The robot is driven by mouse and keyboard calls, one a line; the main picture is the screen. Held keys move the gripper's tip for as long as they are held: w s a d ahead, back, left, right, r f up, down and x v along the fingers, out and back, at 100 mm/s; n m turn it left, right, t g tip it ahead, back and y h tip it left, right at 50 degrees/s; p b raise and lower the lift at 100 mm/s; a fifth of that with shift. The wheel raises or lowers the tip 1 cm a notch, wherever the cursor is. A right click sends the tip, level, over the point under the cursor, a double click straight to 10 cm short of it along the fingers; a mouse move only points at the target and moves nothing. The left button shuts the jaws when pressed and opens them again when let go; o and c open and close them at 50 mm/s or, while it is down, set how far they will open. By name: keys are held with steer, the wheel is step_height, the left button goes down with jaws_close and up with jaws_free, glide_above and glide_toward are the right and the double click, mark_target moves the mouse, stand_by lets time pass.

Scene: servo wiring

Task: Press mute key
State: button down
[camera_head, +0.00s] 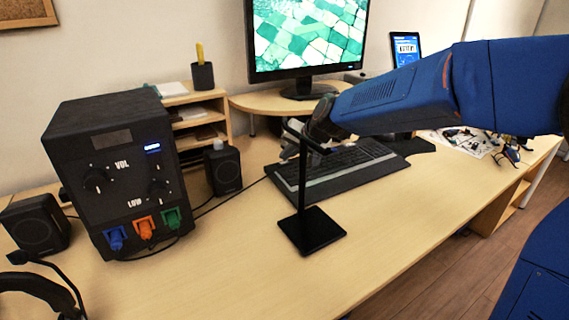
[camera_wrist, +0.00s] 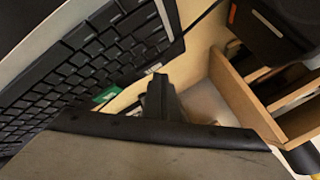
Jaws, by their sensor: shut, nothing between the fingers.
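The black keyboard (camera_head: 345,172) lies on the desk under the monitor, and its key rows fill the left of the wrist view (camera_wrist: 85,65). No mute key can be told apart by its marking in either view. My gripper (camera_head: 289,153) is at the left end of the keyboard in the head view, partly hidden behind a black stand. In the wrist view its dark fingers (camera_wrist: 160,90) are together and empty, beside the keyboard's edge. Whether the fingertips touch anything cannot be told.
The black stand (camera_head: 304,185) rises in front of the keyboard. A black control box (camera_head: 115,165) and a small speaker (camera_head: 223,170) stand to the left. The monitor (camera_head: 305,40) is behind. The front of the desk (camera_head: 240,265) is mostly clear.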

steer(key=shift+r, duration=0.4)
steer(key=shift+r, duration=2.45)
